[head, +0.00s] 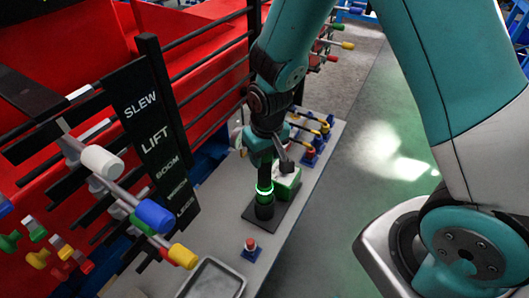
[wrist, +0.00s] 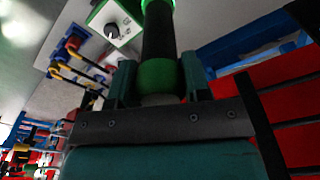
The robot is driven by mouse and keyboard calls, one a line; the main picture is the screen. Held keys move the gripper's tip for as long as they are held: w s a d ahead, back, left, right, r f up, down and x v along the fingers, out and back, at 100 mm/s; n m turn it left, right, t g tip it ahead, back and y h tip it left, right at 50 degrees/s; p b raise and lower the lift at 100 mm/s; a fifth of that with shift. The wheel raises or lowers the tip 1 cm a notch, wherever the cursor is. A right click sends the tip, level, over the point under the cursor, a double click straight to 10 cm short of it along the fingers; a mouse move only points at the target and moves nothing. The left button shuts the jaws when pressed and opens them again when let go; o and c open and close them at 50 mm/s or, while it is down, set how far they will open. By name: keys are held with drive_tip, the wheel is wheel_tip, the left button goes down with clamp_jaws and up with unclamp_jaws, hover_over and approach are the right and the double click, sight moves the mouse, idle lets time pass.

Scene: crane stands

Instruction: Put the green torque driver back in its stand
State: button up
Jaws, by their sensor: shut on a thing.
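The green torque driver has a black body (wrist: 158,38) and a green collar (wrist: 157,76). My gripper (wrist: 158,84) is shut on it at the collar, one teal finger on each side. In the head view the driver (head: 264,176) hangs roughly upright below my gripper (head: 262,158), with a bright green ring near its lower end. Under it is a black round stand (head: 264,212) on a dark plate. The driver's lower end is in line with the stand and touches or nearly touches it; I cannot tell whether it is inside.
A green-and-white box with a knob (head: 287,184) stands close beside the driver. A small red-topped button (head: 251,245) and a grey tray (head: 212,279) are nearer. Lever handles and a labelled black panel (head: 155,135) are at left. Yellow and red-handled items (head: 310,150) stand behind.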

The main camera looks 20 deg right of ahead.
drive_tip(key=shift+f+b, duration=1.1)
drive_tip(key=shift+f, duration=0.4)
drive_tip(key=o, duration=1.3)
drive_tip(key=shift+o, duration=0.2)
drive_tip(key=shift+s+r+p, duration=0.15)
drive_tip(key=shift+r+p, duration=0.95)
drive_tip(key=shift+r, duration=0.2)
drive_tip(key=shift+s+r+p, duration=0.1)
drive_tip(key=shift+r+p, duration=0.95)
drive_tip(key=shift+r, duration=0.2)
wheel_tip(320, 180, up, 17)
drive_tip(key=s+b, duration=0.2)
drive_tip(key=s+a+n+g+y+b, duration=0.1)
drive_tip(key=s+a+n+y, duration=0.3)
drive_tip(key=s, duration=1.2)
drive_tip(key=shift+a+r+n+b, duration=0.2)
drive_tip(key=shift+a+n+b, duration=0.1)
drive_tip(key=shift+n+b, duration=0.45)
